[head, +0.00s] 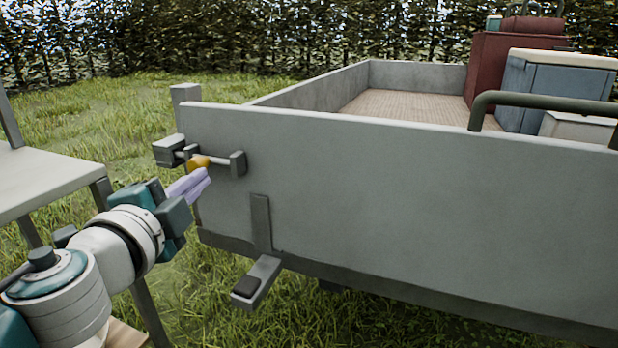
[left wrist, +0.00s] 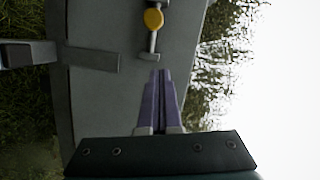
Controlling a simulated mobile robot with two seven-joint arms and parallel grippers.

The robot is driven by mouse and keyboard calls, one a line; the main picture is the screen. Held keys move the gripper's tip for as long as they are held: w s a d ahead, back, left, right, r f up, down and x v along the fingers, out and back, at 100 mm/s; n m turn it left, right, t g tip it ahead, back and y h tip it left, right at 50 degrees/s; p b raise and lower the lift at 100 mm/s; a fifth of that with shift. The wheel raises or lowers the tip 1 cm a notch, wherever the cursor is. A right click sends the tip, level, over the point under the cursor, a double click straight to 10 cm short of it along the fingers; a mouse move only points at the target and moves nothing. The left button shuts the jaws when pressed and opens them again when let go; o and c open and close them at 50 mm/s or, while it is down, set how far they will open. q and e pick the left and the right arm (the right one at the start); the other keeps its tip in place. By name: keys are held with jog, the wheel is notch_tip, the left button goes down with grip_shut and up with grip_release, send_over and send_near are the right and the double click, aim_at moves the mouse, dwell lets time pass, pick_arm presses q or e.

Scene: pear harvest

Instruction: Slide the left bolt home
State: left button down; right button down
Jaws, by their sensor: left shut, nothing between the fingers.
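The left bolt is a thin pale rod with a yellow knob (head: 199,163) on the upper left corner of the grey tailgate (head: 400,200). The rod runs between a dark block (head: 168,150) on the left and a grey bracket (head: 238,163) on the tailgate. My left gripper (head: 207,174) is shut and empty, its lavender fingers in front of the tailgate just below the knob. In the left wrist view, the shut fingertips (left wrist: 160,73) are close to the bracket end of the rod, apart from the yellow knob (left wrist: 153,18). My right gripper is out of view.
A step (head: 258,282) juts out below the tailgate. A pale table (head: 45,178) stands at the left. Red (head: 500,75) and blue (head: 555,85) boxes are at the right of the trailer bed, near a green handrail (head: 540,98). The bed's left part is clear.

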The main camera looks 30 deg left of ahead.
pick_arm(q)
jog(key=v, duration=0.3)
jog(key=shift+d, duration=0.2)
dwell(0.3)
